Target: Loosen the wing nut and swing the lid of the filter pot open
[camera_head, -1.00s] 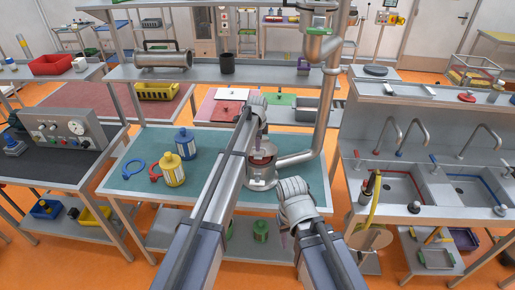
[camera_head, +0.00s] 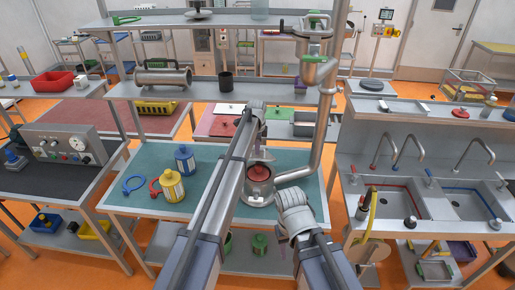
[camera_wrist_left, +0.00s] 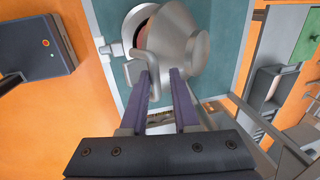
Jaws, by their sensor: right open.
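The filter pot (camera_head: 257,198) is a steel vessel on the teal bench, with red showing in its round mouth. Its grey conical lid (camera_head: 262,155) stands raised and tilted at the far side of the mouth. In the left wrist view the lid (camera_wrist_left: 185,45) covers part of the mouth. My left gripper (camera_head: 258,138) is at the lid; its two purple fingers (camera_wrist_left: 161,80) are apart, close against the lid and a grey bent handle. I see nothing clearly clamped between them. My right gripper (camera_head: 283,255) is open, low in front of the pot. I cannot make out the wing nut.
A thick steel pipe (camera_head: 318,140) rises just right of the pot. Blue (camera_head: 185,160) and yellow (camera_head: 172,186) canisters and a blue ring (camera_head: 133,184) lie left of my left arm. A sink unit (camera_head: 400,185) stands at the right.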

